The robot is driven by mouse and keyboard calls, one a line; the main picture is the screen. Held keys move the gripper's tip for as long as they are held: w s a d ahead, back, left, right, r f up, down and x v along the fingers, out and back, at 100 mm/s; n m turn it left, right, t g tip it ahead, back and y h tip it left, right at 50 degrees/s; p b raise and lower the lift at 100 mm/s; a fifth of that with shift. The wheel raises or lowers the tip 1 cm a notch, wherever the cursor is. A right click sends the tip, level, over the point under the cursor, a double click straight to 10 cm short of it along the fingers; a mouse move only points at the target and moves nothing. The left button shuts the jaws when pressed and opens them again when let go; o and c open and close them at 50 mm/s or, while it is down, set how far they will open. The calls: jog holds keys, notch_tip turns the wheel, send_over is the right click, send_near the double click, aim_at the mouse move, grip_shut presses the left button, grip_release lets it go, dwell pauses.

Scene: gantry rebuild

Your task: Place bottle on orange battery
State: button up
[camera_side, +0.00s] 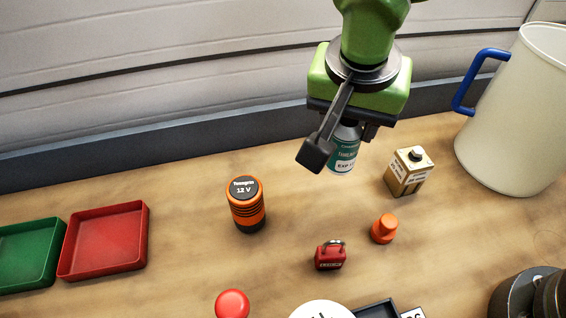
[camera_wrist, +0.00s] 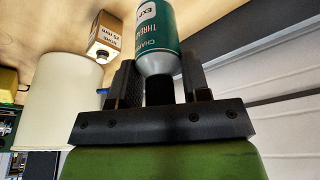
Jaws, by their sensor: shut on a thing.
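A small bottle (camera_side: 344,151) with a teal label and silver body is held in my gripper (camera_side: 346,135), above the wooden table. The bottle also shows in the wrist view (camera_wrist: 157,40), between the two dark fingers of my gripper (camera_wrist: 157,82). The fingers are shut on its narrow dark end. The orange battery (camera_side: 247,208), with black bands and a dark top marked 12 V, stands upright on the table, to the left of and nearer the camera than my gripper. The bottle is clear of the battery. The battery is not seen in the wrist view.
A tan box (camera_side: 408,172) and a white jug (camera_side: 511,110) with a blue handle stand to the right. A red padlock (camera_side: 330,256) and an orange knob-like piece (camera_side: 384,228) lie in front. Red (camera_side: 104,240) and green (camera_side: 27,254) trays are at left. Table around the battery is clear.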

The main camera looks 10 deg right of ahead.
jog(key=a+r+n+y, duration=0.3)
jog(key=a+r+n, duration=0.75)
jog(key=a, duration=0.35)
jog(key=shift+n+t, duration=0.3)
jog(key=shift+n, duration=0.15)
jog(key=f, duration=1)
jog(key=shift+a+f, duration=0.2)
jog(key=shift+f, duration=0.2)
jog(key=o, duration=0.9)
jog(key=shift+f, duration=0.1)
jog(key=shift+o, duration=0.2)
jog(key=v, duration=1.2)
